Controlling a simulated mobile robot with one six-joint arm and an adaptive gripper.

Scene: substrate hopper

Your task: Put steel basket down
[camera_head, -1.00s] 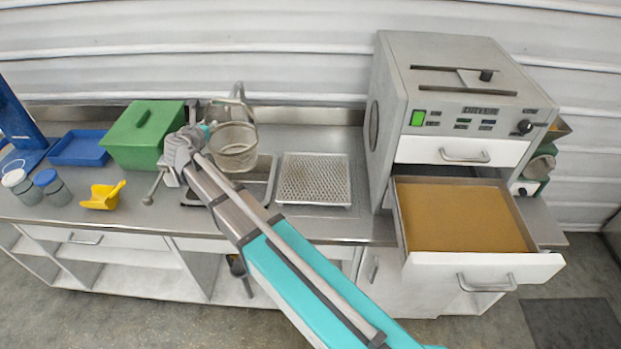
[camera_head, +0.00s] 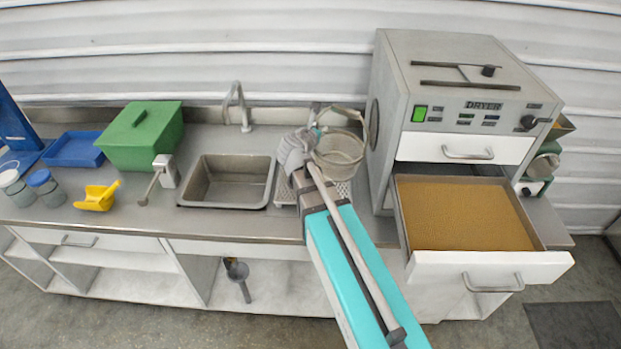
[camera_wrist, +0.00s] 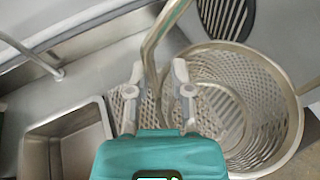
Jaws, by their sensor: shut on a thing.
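The steel basket (camera_head: 340,157) is a round mesh basket with a tall looped handle. It hangs from my gripper (camera_head: 316,128), above the perforated drain tray (camera_head: 284,190) right of the sink. In the wrist view my gripper (camera_wrist: 158,88) is shut on the basket's bent handle bar. The basket (camera_wrist: 262,112) also fills the right of that view, its mesh wall and open rim showing. Part of the drain tray (camera_wrist: 117,104) shows beneath, left of the basket. The basket and my arm cover most of the tray in the head view, and the gap below the basket is hard to judge.
The sink (camera_head: 226,178) with its faucet (camera_head: 238,106) lies left of the tray. The dryer (camera_head: 470,100) stands close on the right, with its lower drawer (camera_head: 490,266) pulled out and full of brown material. A green box (camera_head: 141,136) and yellow scoop (camera_head: 97,197) sit further left.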

